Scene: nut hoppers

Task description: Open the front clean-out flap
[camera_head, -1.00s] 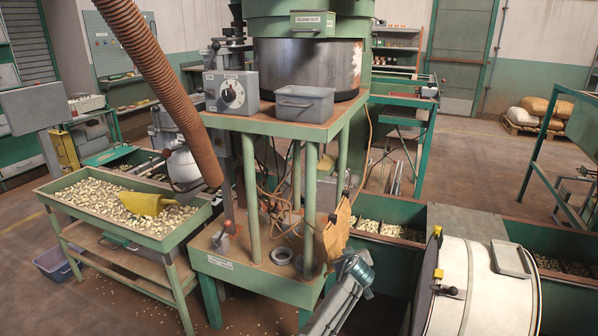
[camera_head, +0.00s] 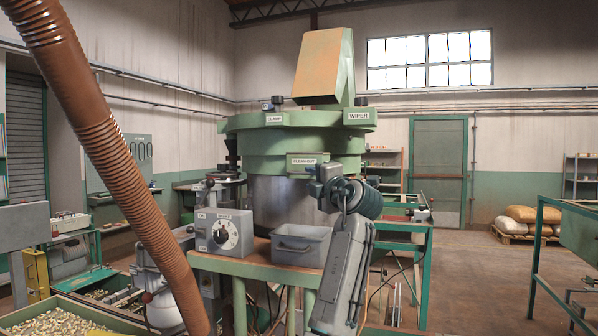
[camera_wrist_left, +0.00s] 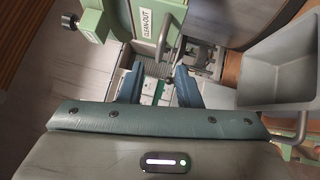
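The clean-out flap (camera_head: 307,160) is a green plate labelled CLEAN-OUT on the green machine, above the bare metal drum. It looks closed. In the left wrist view the flap (camera_wrist_left: 150,25) is at the top, with a metal bar handle (camera_wrist_left: 166,38). My left gripper (camera_head: 318,182) is raised close beside the flap, at its lower right in the head view. Its two blue fingers (camera_wrist_left: 159,84) are apart with nothing held between them, and the handle stands just beyond their tips. Whether they touch it cannot be told. My right gripper is out of view.
A grey bin (camera_head: 301,246) and a control box with a dial (camera_head: 223,234) stand on the machine's table just below the flap. The bin (camera_wrist_left: 285,70) is close on the right in the left wrist view. A ribbed brown hose (camera_head: 100,150) crosses the left side.

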